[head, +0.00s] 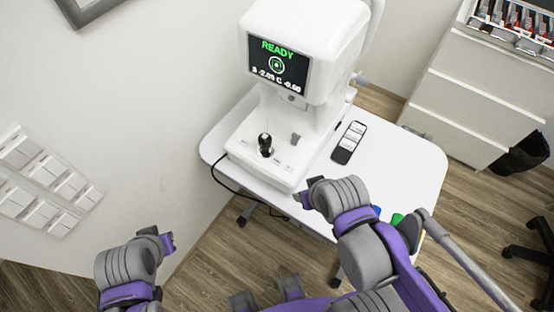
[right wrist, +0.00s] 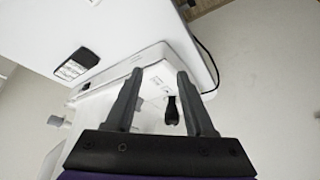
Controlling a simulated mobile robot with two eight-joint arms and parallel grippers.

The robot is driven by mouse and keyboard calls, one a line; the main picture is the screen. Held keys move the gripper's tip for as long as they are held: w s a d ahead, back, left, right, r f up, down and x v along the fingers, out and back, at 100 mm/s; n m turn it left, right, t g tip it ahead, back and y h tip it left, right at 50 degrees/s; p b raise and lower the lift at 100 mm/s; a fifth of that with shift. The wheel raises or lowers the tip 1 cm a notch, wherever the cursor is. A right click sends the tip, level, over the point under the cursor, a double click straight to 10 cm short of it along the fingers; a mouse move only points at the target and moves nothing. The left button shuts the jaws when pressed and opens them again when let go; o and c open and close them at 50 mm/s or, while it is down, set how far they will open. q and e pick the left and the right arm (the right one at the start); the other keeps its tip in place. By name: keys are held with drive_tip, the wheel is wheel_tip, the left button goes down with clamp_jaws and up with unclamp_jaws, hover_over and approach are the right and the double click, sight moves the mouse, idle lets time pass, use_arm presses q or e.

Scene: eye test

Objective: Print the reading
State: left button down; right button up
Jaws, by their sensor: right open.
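The white eye-test machine (head: 306,40) stands on a white table (head: 415,165). Its screen (head: 279,66) shows green READY, a ring mark and a line of white figures, too small to read surely. On its base (head: 243,145) are a black joystick (head: 265,145) and a small grey part (head: 295,138). My right gripper (head: 308,192) is over the table's front edge, in front of the base. In the right wrist view it is open and empty (right wrist: 160,78); the joystick (right wrist: 172,110) appears between its fingers. My left gripper (head: 168,241) is low at left, away from the table; its jaws are unclear.
A black handheld with white panels (head: 348,142) lies on the table right of the base. A black cable (head: 232,187) hangs at the left edge. Green (head: 397,219) and blue items are partly hidden by my right arm. White drawers (head: 470,90) stand at right.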

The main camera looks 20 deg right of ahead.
clamp_jaws()
idle(1.4)
